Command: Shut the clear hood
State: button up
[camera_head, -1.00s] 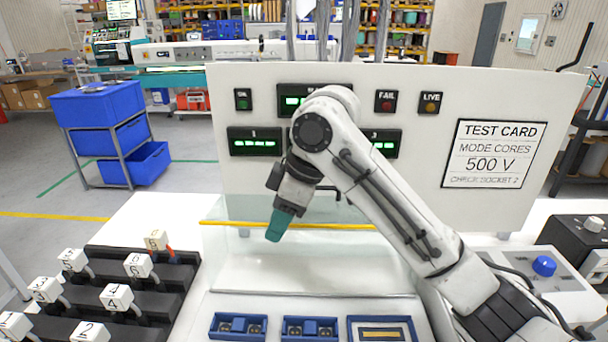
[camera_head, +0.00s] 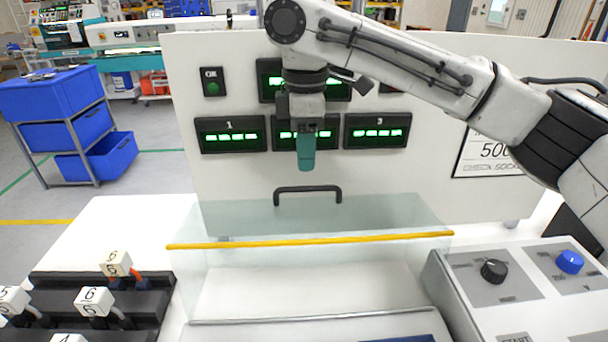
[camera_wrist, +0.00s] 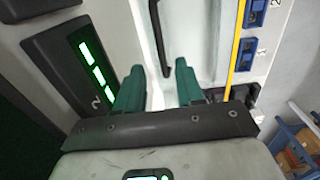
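The clear hood (camera_head: 250,215) is a see-through panel with a yellow strip (camera_head: 310,240) along its near edge, at the foot of the white upright panel. A dark handle (camera_head: 307,190) stands just above the hood's back edge; I cannot tell which part it is fixed to. My gripper (camera_head: 306,158) points down above the handle, in front of the green displays. In the wrist view its two teal fingers (camera_wrist: 159,68) are apart with nothing between them; the handle (camera_wrist: 166,40) shows beyond the tips and the yellow strip (camera_wrist: 236,45) to the right.
The white panel (camera_head: 240,180) with lit displays stands close behind my gripper. A control box with a black knob (camera_head: 493,271) and blue knob (camera_head: 570,262) is at the right. Black racks with numbered white blocks (camera_head: 94,301) are at the left. Blue sockets (camera_wrist: 254,14) lie past the yellow strip.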

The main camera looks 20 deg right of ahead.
aim_at(305, 187)
notch_tip(305, 187, down, 6)
jog(key=shift+f, duration=0.1)
dwell(0.4)
grip_shut()
dwell(0.5)
